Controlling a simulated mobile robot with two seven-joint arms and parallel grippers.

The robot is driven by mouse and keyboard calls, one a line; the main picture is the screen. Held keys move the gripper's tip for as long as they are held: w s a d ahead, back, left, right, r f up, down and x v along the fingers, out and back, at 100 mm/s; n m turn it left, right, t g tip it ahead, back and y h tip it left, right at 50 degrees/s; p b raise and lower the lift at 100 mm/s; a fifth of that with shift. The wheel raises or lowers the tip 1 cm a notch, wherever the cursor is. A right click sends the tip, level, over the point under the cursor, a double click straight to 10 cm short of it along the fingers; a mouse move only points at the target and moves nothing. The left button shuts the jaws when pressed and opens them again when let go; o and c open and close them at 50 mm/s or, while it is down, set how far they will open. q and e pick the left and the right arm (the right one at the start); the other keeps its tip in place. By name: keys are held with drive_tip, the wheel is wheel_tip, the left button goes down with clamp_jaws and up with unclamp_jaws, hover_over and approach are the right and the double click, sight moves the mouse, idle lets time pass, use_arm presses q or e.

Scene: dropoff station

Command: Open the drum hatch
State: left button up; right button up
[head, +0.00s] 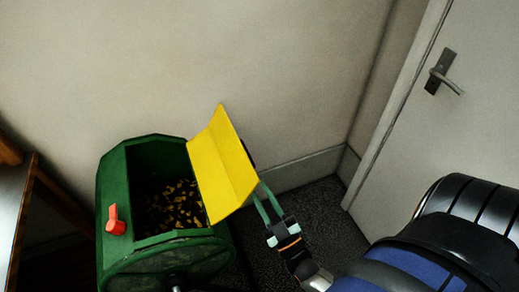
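A green drum (113,185) stands at the left against the wall in the head view. Its yellow hatch (222,168) is swung up and stands tilted on the right side of the opening. Inside the drum I see many small yellow and brown bits (175,205). My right gripper (264,200) is just right of the hatch, its two greenish fingers reaching up to the hatch's lower right edge. The fingers are apart, with a gap between them. I cannot tell whether the fingertips touch the hatch. My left gripper is not in view.
An orange-red handle (115,220) sticks out on the drum's front left. A table edge (18,215) is at the far left. A door with a dark handle (441,72) is at the right. Dark floor (330,215) lies open between drum and door.

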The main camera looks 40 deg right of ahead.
drive_tip(key=b+v, duration=0.3)
drive_tip(key=v, duration=1.1)
drive_tip(key=shift+a, duration=0.4)
idle(0.5)
drive_tip(key=shift+s+f, duration=0.1)
drive_tip(key=shift+f, duration=0.05)
idle(0.6)
